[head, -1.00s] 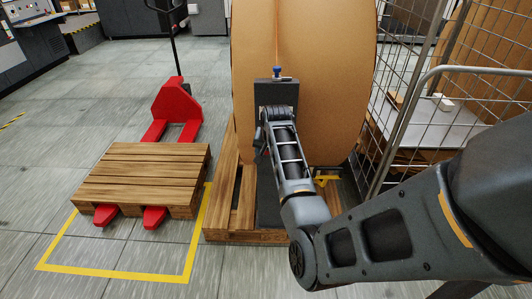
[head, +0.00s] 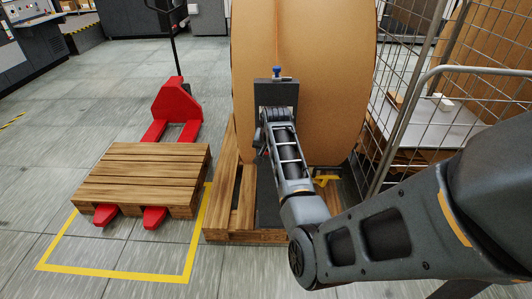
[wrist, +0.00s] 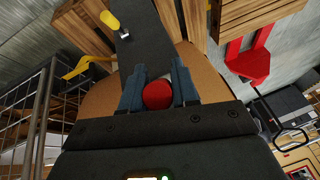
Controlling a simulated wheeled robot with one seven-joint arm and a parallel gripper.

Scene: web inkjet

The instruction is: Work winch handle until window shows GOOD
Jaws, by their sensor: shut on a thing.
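In the wrist view, my gripper (wrist: 158,88) is shut on a round red knob (wrist: 158,96), which I take to be the winch handle's grip. The rest of the handle is hidden. A dark post (head: 276,92) with a blue knob (head: 277,70) on top stands in front of a big brown roll (head: 335,70) in the head view. My forearm hides the red knob and most of the gripper there. A dark panel (wrist: 145,45) with a yellow-ended part (wrist: 109,21) lies beyond the fingers in the wrist view. I see no readable window.
The roll stands on a wooden pallet (head: 219,225). A wire cage (head: 410,110) is close on the right. At left, a red pallet jack (head: 177,103) carries an empty wooden pallet (head: 140,175) beside yellow floor tape (head: 110,274). Grey floor is clear at far left.

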